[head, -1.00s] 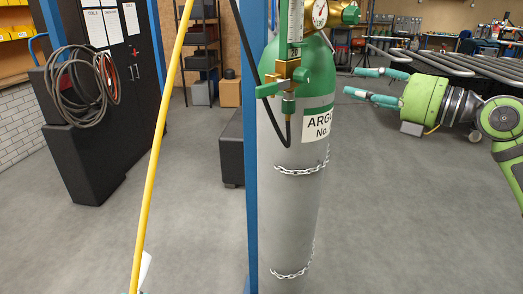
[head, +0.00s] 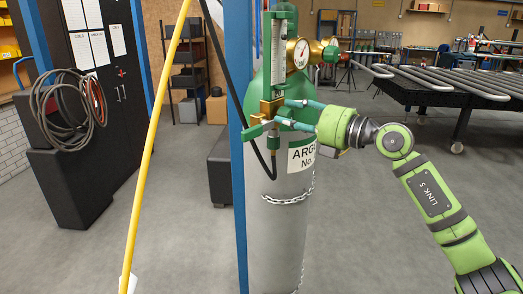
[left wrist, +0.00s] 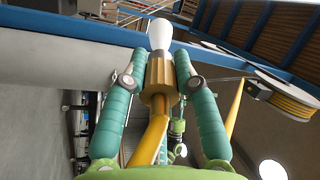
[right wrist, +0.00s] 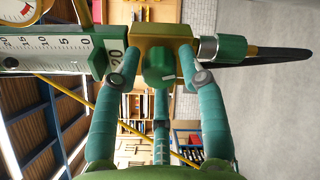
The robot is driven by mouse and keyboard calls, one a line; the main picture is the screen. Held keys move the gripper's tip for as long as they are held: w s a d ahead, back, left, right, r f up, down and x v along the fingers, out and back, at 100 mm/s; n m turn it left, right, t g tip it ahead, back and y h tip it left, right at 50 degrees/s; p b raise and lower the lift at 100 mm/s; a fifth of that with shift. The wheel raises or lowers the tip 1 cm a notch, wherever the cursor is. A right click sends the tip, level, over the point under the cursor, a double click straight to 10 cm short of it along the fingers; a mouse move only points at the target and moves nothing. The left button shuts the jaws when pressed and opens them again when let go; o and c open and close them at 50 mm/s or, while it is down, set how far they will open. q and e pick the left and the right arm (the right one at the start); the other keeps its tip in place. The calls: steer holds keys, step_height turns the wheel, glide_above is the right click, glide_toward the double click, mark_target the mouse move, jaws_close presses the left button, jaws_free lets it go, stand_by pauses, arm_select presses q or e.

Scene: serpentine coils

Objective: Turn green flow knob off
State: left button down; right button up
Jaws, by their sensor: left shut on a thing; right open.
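The green flow knob (right wrist: 157,65) shows in the right wrist view, on the face of a brass block (right wrist: 178,38) below a flow tube with a number scale (head: 279,40). My right gripper (head: 285,112) is open, with its fingertips on either side of the knob; I cannot tell whether they touch it. In the head view the fingers largely hide the knob. The green-and-grey argon cylinder (head: 270,235) stands upright behind the regulator. My left gripper (left wrist: 160,82) is shut on a brass torch (left wrist: 160,76) with a white nozzle (left wrist: 160,35); this gripper is outside the head view.
A blue post (head: 236,170) stands left of the cylinder. A yellow hose (head: 153,130) runs steeply down in front. A round gauge (head: 299,54) sits right of the flow tube. A black table (head: 440,90) with metal coils is at the back right.

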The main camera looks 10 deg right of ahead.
jaws_close()
